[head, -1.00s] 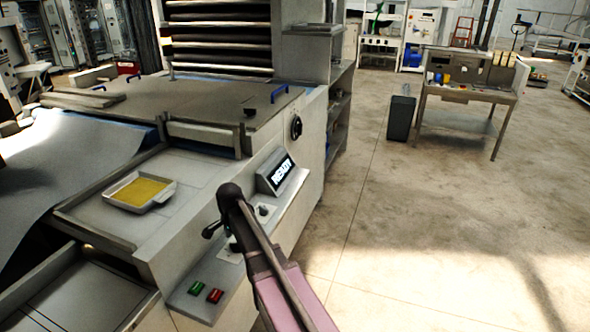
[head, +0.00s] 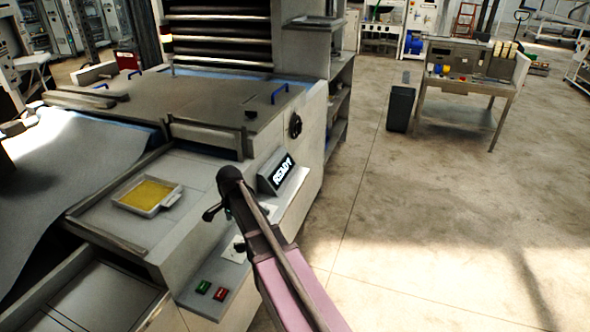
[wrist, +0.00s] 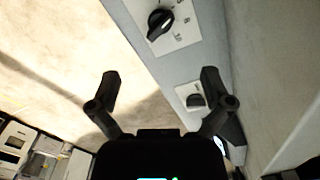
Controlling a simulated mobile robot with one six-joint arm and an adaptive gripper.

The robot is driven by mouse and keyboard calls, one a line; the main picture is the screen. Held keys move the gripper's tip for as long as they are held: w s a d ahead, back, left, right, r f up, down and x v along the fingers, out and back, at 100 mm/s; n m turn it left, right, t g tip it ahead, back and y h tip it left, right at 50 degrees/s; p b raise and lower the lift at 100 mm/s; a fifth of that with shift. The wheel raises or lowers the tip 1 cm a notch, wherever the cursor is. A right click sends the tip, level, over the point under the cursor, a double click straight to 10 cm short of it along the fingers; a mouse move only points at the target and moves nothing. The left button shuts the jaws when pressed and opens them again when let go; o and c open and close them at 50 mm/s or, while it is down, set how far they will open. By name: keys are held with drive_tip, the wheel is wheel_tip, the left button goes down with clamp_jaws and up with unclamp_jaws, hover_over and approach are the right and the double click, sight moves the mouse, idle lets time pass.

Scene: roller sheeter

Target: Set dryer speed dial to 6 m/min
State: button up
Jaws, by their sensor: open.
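A black pointer dial (wrist: 160,23) on a white marked plate shows at the top of the wrist view. A smaller black knob (wrist: 195,101) sits on a second plate, close to the right finger in the picture. My gripper (wrist: 160,77) is open and empty, with the pointer dial beyond its fingertips and apart from them. In the head view my gripper (head: 212,212) hangs over the machine's control ledge, and my arm hides much of the dial plate (head: 235,249).
A tilted display reading READY (head: 276,171) stands on the ledge. Green (head: 203,287) and red (head: 220,294) buttons are at its near end. A tray with yellow contents (head: 148,194) lies on the machine top. Open floor lies right of the machine.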

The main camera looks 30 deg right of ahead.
wheel_tip(320, 180, up, 5)
drive_tip(key=p, duration=0.4)
drive_tip(key=w+d+r+n+h+b, duration=0.2)
drive_tip(key=d+n+h, duration=0.3)
drive_tip(key=d+n, duration=0.7)
drive_tip(key=w+d+r+n+h+b, duration=0.1)
drive_tip(key=d+n+h, duration=0.5)
drive_tip(key=d+n, duration=0.6)
drive_tip(key=shift+w+r+n+t+b, duration=0.4)
drive_tip(key=shift+w+n+b, duration=0.3)
drive_tip(key=shift+w+n, duration=1)
drive_tip(key=shift+s+n, duration=0.35)
drive_tip(key=shift+n, duration=0.05)
drive_tip(key=shift+s, duration=0.1)
